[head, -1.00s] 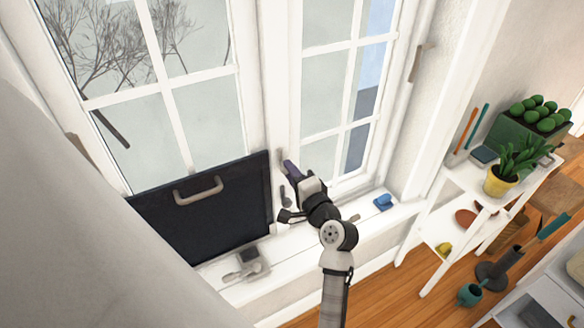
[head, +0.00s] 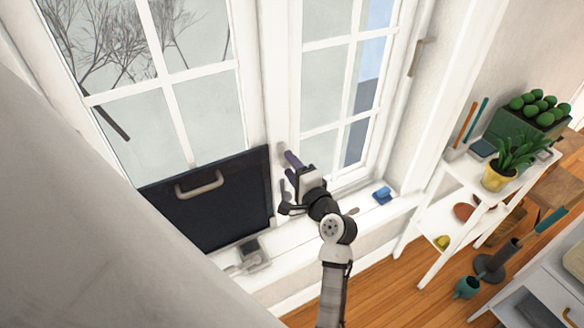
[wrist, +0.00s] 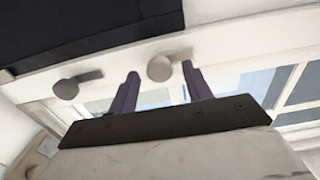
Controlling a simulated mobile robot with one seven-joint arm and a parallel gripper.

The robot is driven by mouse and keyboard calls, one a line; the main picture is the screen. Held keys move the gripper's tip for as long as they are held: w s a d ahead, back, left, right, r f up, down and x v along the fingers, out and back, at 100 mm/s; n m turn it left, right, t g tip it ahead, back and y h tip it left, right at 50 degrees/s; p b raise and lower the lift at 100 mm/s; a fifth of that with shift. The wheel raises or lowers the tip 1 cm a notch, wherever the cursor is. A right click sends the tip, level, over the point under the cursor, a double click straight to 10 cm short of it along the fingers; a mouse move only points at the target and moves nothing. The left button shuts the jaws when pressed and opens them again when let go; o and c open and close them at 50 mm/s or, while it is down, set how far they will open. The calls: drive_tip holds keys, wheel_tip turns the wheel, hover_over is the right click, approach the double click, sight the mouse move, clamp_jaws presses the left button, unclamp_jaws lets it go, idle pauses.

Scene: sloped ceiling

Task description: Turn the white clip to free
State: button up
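My gripper (head: 291,168) is open, with two purple fingers apart, at the white post between the windows, right of the dark panel. In the wrist view, a pale clip (wrist: 162,68) with a round head and a short tab shows between the fingertips (wrist: 160,76). Its tab points right, reaching to the right fingertip. I cannot tell whether they touch. A second, greyer clip (wrist: 68,88) with its tab pointing right sits left of the fingers. Both are on a white strip beside the dark panel (wrist: 70,30). Which one is the white clip is hard to tell from color.
The dark panel (head: 225,215) with a pale handle (head: 199,186) stands against the left window. A grey device (head: 252,252) and a blue object (head: 382,195) lie on the white sill (head: 300,238). A white shelf (head: 455,180) with plants stands at the right.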

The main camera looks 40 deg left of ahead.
drive_tip(key=shift+s+d+f, duration=0.1)
drive_tip(key=shift+s+d, duration=0.05)
drive_tip(key=shift+d, duration=0.35)
drive_tip(key=b+v, duration=0.4)
drive_tip(key=v, duration=0.8)
drive_tip(key=shift+s+d, duration=0.25)
drive_tip(key=shift+d, duration=0.1)
